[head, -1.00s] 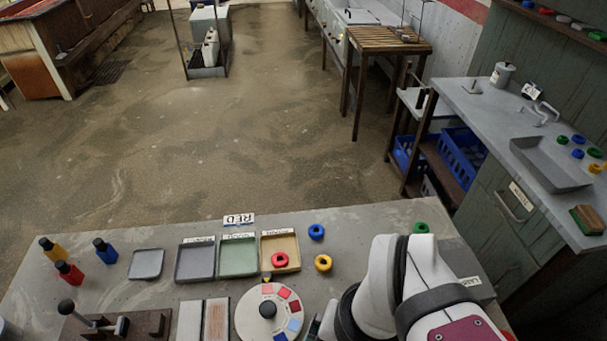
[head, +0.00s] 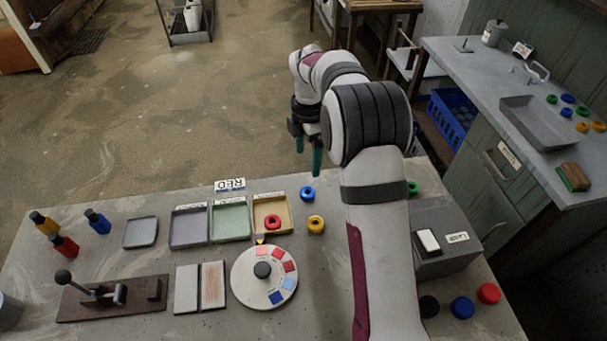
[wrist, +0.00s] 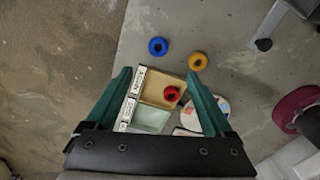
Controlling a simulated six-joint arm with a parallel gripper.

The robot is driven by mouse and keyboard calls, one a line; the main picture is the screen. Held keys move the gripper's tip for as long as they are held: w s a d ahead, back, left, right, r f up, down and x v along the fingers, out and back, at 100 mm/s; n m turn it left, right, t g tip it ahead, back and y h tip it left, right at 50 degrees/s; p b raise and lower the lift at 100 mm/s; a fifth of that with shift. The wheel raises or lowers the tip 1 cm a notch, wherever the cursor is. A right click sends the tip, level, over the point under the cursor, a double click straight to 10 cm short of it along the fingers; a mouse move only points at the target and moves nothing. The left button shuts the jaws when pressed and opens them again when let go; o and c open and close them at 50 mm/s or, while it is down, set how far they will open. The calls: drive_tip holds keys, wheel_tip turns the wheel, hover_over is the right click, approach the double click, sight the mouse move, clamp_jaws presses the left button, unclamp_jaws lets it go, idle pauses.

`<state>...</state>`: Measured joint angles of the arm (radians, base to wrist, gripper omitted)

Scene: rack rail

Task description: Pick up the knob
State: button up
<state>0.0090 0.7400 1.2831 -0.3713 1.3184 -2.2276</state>
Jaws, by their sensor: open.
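Several round knobs with dark centres are in view. A red knob (head: 272,222) lies in the tan tray (head: 286,207); it also shows in the wrist view (wrist: 171,93). A blue knob (head: 307,193) and a yellow knob (head: 316,224) lie on the bench right of the tray; the wrist view shows the blue one (wrist: 158,46) and the yellow one (wrist: 198,62). A green knob (head: 413,187) is partly hidden behind my arm. My gripper (head: 308,158) is open and empty, high up near the bench's far edge, fingers pointing down.
A green tray (head: 230,235) and grey trays stand left of the tan one. A colour dial (head: 250,292), lever fixture (head: 75,306) and lamp box (head: 440,262) occupy the front. Black, blue and red round pieces (head: 488,293) lie front right. A RED sign (head: 230,185) stands at the back.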

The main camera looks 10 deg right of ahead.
sight(308, 191)
drive_tip(key=f, duration=1.3)
drive_tip(key=shift+w+d+f, duration=0.1)
drive_tip(key=shift+w, duration=0.2)
clamp_jaws()
